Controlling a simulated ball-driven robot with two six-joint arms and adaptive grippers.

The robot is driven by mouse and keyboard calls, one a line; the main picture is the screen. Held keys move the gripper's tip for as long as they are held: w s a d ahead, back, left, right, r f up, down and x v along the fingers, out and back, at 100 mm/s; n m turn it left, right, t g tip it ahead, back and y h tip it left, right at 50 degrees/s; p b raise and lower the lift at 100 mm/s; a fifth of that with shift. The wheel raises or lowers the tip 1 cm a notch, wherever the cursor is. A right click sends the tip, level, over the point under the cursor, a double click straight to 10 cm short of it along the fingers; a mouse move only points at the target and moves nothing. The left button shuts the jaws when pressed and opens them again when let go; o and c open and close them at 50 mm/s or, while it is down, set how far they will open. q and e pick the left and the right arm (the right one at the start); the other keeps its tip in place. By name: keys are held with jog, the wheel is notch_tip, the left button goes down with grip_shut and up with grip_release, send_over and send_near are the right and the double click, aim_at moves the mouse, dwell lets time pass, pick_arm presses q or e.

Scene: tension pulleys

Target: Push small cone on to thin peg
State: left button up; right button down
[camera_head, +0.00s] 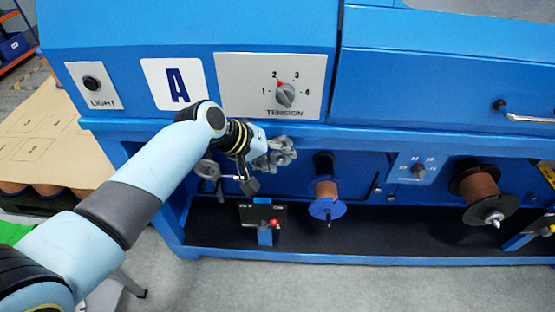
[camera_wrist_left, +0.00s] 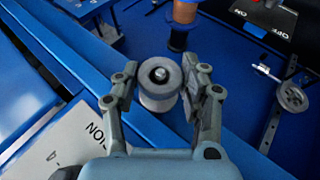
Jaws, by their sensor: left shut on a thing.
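In the left wrist view a small pale grey cone (camera_wrist_left: 158,100) sits between the fingers of my left gripper (camera_wrist_left: 160,74). The fingers are shut on its sides. A shiny round tip, likely the thin peg (camera_wrist_left: 161,74), shows inside the dark hole in the cone's end; how far the cone is on it I cannot tell. In the head view my left gripper (camera_head: 281,152) is at the blue machine's front, below the tension dial, and it hides the cone and peg there. My right gripper is not in view.
A copper wire spool (camera_head: 326,190) with a blue flange is right of my gripper, and another spool (camera_head: 480,187) is farther right. A small wheel on an arm (camera_wrist_left: 291,97) stands close by. The machine's ledge (camera_head: 380,134) runs above. A red-knobbed switch (camera_head: 274,223) is below.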

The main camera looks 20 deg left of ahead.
pick_arm(q)
jog(key=shift+w+a, duration=0.2)
jog(key=shift+w, duration=0.5)
jog(key=shift+r, duration=0.1)
dwell(0.5)
jog(key=o, duration=1.5)
jog(key=shift+s+a+r+p, duration=0.15)
jog(key=shift+a+r+p, duration=0.45)
jog(key=shift+r+p, duration=0.25)
jog(key=a+r+p, duration=0.2)
jog(key=s+a+r+p, duration=0.1)
jog(key=a+r+p, duration=0.1)
jog(key=r+p, duration=0.1)
jog(key=shift+s+r, duration=0.1)
jog(key=shift+r, duration=0.05)
